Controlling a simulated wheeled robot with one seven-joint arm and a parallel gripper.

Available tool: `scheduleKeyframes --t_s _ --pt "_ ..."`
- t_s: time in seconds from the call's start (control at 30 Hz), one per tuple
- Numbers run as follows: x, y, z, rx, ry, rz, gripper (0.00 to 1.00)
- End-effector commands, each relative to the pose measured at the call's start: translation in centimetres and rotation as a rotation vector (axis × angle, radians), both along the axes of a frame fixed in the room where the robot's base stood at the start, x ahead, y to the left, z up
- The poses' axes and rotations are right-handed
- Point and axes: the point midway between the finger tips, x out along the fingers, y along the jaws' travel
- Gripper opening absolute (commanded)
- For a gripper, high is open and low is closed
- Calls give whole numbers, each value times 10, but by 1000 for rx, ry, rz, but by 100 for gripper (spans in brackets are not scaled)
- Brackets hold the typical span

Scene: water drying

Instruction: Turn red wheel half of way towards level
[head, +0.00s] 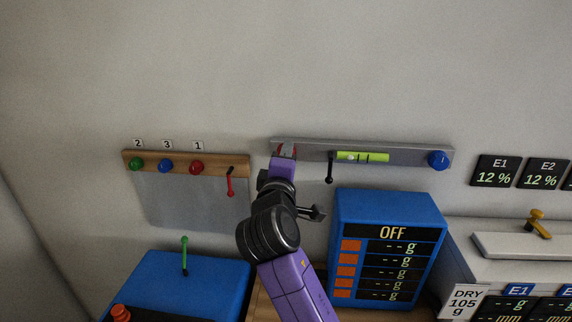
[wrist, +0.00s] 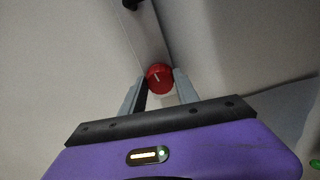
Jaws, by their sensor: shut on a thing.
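The red wheel (wrist: 159,77) shows in the wrist view with a short white mark on its face. It sits at the left end of the grey bar (head: 407,157). In the head view only slivers of red show, as my gripper (head: 287,152) covers the rest. In the wrist view my gripper (wrist: 160,90) has a finger on each side of the wheel and is shut on it. The yellow-green level vial (head: 374,157) sits on the bar, with a pale bubble that seems left of its middle marks. The blue wheel (head: 438,160) is at the bar's right end.
A black lever (head: 330,168) hangs from the bar right of my gripper. A wooden rail (head: 216,169) with coloured knobs and a red lever (head: 230,183) is to the left. A blue display box (head: 388,207) reading OFF stands below the bar.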

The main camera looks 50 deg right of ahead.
Motion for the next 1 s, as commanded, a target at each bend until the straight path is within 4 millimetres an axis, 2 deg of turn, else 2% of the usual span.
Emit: scheduleKeyframes --t_s 0.43,1.0 --pt "-1 -1 -4 167 -208 -5 0" --pt "-1 -1 -4 202 -251 -5 0"
